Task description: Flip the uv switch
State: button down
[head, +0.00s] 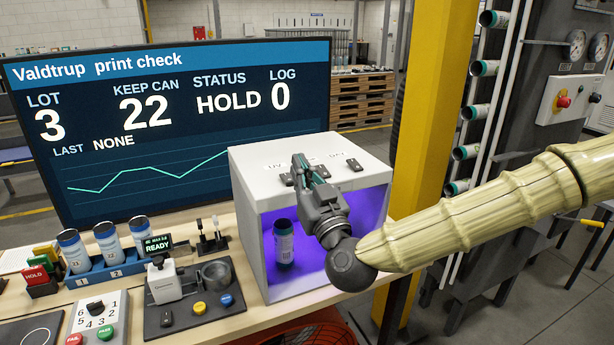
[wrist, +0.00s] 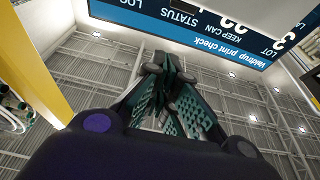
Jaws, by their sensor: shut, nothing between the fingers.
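The white light box (head: 265,160) stands on the bench, its open front glowing purple. Its top has faint lettering that reads UV at the left and DAY at the right. A small dark switch (head: 287,179) sits near the UV lettering, beside my fingers. Another dark switch (head: 355,164) sits near the DAY lettering. My gripper (head: 299,160) is shut and empty, over the box top between these two switches, and hides part of the top. I cannot tell whether it touches anything. In the wrist view my closed fingers (wrist: 166,68) show against the ceiling, with no switch visible.
A dark blue can (head: 283,245) stands inside the box. A large screen (head: 170,130) rises behind, reading HOLD. Several cans in a blue rack (head: 110,268) and a small station (head: 190,300) stand left. A yellow post (head: 430,120) stands right of the box.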

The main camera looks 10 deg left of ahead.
jog(key=x, duration=0.1)
jog(key=p+x, duration=0.1)
jog(key=x, duration=0.1)
jog(key=shift+w+a+f, duration=0.15)
jog(key=shift+w, duration=0.1)
jog(key=shift+s+f+p, duration=0.1)
jog(key=shift+f+p, duration=0.85)
jog(key=shift+f, duration=0.85)
jog(key=f+b, duration=0.1)
jog(key=b, duration=0.1)
jog(key=shift+t+b, duration=0.3)
jog(key=shift+r+p, duration=0.45)
jog(key=shift+r, duration=0.3)
jog(key=r+b+v, duration=0.1)
jog(key=b+v, duration=0.2)
jog(key=v, duration=0.6)
jog(key=shift+s+d+b, duration=0.35)
jog(key=shift+d+b, duration=0.05)
jog(key=shift+d, duration=0.05)
